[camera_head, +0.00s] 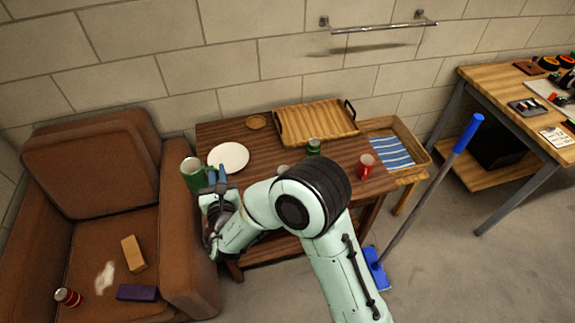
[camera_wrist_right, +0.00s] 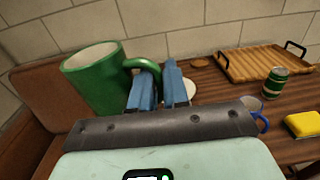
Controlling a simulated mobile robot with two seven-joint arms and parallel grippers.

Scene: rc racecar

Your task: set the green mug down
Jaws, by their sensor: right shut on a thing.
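The green mug (camera_head: 193,174) is near the left end of the brown wooden table (camera_head: 213,135), beside the armchair's arm. It is upright or slightly tilted, and I cannot tell whether its base touches anything. My right gripper (camera_head: 218,179) is shut on the mug's handle. In the right wrist view the mug (camera_wrist_right: 95,80) fills the upper left, with its handle at the blue fingers of the gripper (camera_wrist_right: 158,82). My left gripper is in neither view.
A white plate (camera_head: 228,157) lies right of the mug. A wooden tray (camera_head: 317,123), a green can (camera_head: 314,147) and a red mug (camera_head: 366,162) stand on the table. A yellow sponge (camera_wrist_right: 303,124) shows in the wrist view. The brown armchair (camera_head: 90,165) adjoins the table's left.

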